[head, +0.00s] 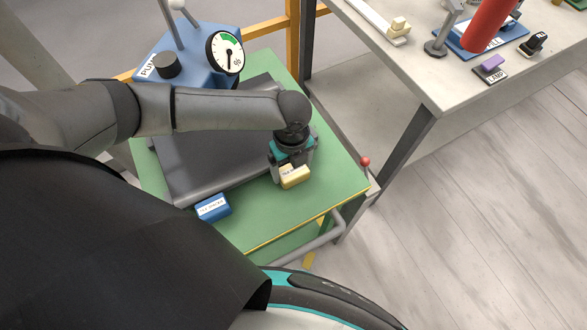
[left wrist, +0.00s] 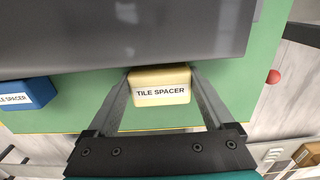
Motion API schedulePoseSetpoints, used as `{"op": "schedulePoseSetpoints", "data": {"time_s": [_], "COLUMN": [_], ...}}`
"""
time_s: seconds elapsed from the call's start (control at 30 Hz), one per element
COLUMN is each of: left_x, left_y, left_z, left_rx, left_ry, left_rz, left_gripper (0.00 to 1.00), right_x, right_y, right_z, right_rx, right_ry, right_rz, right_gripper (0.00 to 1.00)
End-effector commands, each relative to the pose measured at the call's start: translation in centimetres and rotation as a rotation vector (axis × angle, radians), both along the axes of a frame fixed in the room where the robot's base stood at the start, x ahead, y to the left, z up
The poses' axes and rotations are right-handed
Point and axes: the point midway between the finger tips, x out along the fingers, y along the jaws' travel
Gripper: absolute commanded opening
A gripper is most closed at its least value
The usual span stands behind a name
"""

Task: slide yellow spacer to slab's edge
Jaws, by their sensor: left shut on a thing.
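The yellow tile spacer (head: 295,177) is a small block on the green table top, close to the near right part of the dark stone slab (head: 215,150). In the left wrist view the spacer (left wrist: 160,86) lies between my left gripper's fingers, and its far side appears against or very near the edge of the slab (left wrist: 130,30). My left gripper (head: 293,165) is shut on the spacer; it also shows in the left wrist view (left wrist: 162,95). My right gripper is not in either view.
A blue tile spacer (head: 213,207) lies at the slab's near edge, left of the yellow one. A blue pump with a gauge (head: 225,53) stands behind the slab. The green table (head: 260,225) has a bare strip at its near side. A grey workbench (head: 440,80) stands at right.

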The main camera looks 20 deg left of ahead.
Motion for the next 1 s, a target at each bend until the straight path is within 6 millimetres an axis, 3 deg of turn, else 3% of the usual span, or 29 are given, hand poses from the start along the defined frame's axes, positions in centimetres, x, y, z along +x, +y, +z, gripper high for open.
{"op": "schedulePoseSetpoints", "data": {"time_s": [0.07, 0.1, 0.2, 0.67, 1.0], "left_x": [1.0, 1.0, 1.0, 0.9, 0.5], "left_y": [0.5, 0.5, 0.5, 0.4, 0.2], "left_z": [0.5, 0.5, 0.5, 1.0, 3.1], "left_rx": [0.008, 0.008, 0.008, 0.005, 0.005], "left_ry": [-0.019, -0.019, -0.019, -0.019, -0.018], "left_rz": [0.013, 0.013, 0.013, 0.012, 0.014], "left_gripper": [0.29, 0.88, 0.99, 1.00, 1.00], "right_x": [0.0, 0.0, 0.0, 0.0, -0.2], "right_y": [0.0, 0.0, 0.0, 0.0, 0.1], "right_z": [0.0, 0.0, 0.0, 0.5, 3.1], "right_rx": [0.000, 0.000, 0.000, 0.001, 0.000], "right_ry": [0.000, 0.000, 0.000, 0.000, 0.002], "right_rz": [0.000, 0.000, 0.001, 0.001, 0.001], "right_gripper": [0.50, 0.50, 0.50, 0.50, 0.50]}}
